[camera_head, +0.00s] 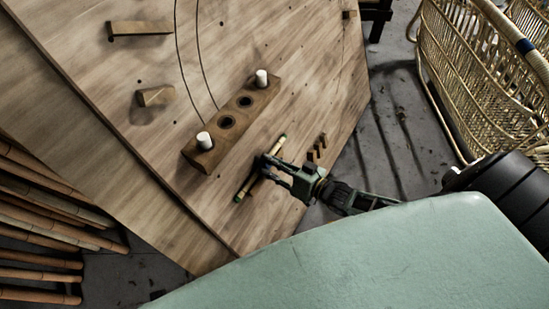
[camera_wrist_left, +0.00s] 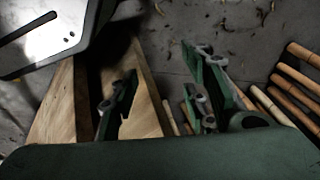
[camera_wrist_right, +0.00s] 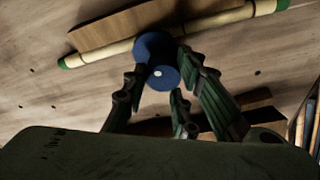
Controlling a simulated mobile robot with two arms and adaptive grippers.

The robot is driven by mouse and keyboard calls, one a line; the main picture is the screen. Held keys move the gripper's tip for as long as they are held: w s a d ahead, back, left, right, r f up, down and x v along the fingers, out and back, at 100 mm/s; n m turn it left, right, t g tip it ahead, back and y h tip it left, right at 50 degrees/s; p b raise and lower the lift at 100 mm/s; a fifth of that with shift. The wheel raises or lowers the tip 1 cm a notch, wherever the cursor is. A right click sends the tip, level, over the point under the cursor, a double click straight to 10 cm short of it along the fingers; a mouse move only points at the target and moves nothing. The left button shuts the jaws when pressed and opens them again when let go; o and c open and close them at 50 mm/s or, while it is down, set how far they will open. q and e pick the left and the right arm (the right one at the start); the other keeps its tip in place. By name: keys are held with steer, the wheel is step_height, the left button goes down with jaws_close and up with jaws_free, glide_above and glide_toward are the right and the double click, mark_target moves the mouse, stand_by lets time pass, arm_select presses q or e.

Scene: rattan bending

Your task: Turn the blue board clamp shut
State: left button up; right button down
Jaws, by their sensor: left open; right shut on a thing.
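The blue board clamp (camera_wrist_right: 155,50) shows in the right wrist view as a round blue knob with a small pale spot. My right gripper (camera_wrist_right: 163,70) is shut on it, with fingers on both sides. A short cane with green ends (camera_wrist_right: 230,17) lies just beyond the knob. In the head view my right gripper (camera_head: 268,165) is low over the board (camera_head: 300,85), at the cane (camera_head: 245,187); the clamp is hidden there. My left gripper (camera_wrist_left: 160,65) is open and empty in its own wrist view, and is out of the head view.
A wooden block with two white pegs (camera_head: 232,120) stands beyond the cane. Small wooden pegs (camera_head: 316,149) stand right of my right gripper. Canes (camera_head: 40,235) lie at the lower left. A rattan chair (camera_head: 475,75) is at the upper right. Wooden pieces (camera_head: 140,28) sit farther up the board.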

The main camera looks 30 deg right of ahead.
arm_select(q)
steer(key=shift+s+a+f+p, duration=0.15)
steer(key=shift+s+f, duration=0.15)
steer(key=shift+f, duration=0.25)
steer(key=shift+s+d+f+p, duration=0.1)
steer(key=shift+s+f, duration=0.15)
steer(key=shift+f, duration=0.25)
steer(key=shift+s+a+f+p, duration=0.15)
steer(key=shift+s+f, duration=0.15)
steer(key=shift+f, duration=0.25)
arm_select(e)
steer(key=shift+d+f+m+h, duration=0.1)
steer(key=shift+d+m+h, duration=0.2)
steer(key=shift+m, duration=0.45)
steer(key=shift+d+f+m+h, duration=0.15)
steer(key=shift+m+h, duration=0.15)
steer(key=shift+m, duration=0.45)
steer(key=shift+r, duration=0.1)
steer(key=c, duration=1.6)
jaws_free()
arm_select(q)
steer(key=shift+d, duration=0.1)
arm_select(e)
steer(key=shift+a, duration=0.1)
arm_select(q)
steer(key=shift+d, duration=0.1)
arm_select(e)
steer(key=v, duration=1.2)
